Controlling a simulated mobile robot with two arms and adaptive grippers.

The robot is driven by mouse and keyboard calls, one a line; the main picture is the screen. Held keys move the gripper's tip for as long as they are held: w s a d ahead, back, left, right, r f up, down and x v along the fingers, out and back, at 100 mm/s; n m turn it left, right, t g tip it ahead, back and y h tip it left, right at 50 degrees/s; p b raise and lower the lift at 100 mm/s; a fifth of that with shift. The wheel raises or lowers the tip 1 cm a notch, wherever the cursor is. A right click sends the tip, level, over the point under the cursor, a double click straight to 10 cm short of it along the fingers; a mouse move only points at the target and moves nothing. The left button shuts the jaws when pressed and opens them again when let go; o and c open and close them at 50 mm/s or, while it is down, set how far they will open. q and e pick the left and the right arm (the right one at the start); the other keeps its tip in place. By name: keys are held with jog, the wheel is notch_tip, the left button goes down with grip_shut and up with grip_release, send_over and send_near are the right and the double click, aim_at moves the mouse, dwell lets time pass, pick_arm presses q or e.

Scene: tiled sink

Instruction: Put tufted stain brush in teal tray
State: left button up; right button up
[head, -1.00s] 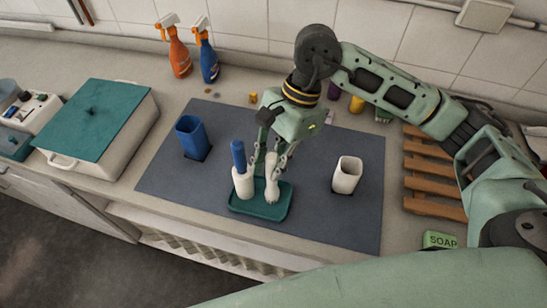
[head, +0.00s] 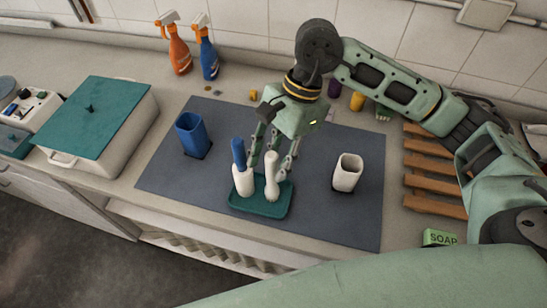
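The teal tray (head: 262,211) lies on the dark grey mat. A white brush-like item (head: 271,177) stands upright in the tray's right half, its wider end down. A blue-handled item (head: 239,155) with a white lower part stands in the tray's left half. I cannot tell from bristles which one is the tufted stain brush. My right gripper (head: 271,164) is open, pointing down, with its fingers spread on either side of the white item, apparently not gripping it. My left gripper is not in view.
A blue cup (head: 190,134) stands on the mat at left and a white cup (head: 347,173) at right. Orange (head: 179,52) and blue (head: 207,56) spray bottles stand at the back wall. A teal-lidded box (head: 97,118), wooden rack (head: 432,172) and green soap (head: 439,238) flank the mat.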

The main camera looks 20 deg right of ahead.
jog(key=b+v, duration=0.3)
jog(key=v, duration=0.8)
jog(key=shift+r, duration=0.35)
jog(key=shift+d, duration=0.1)
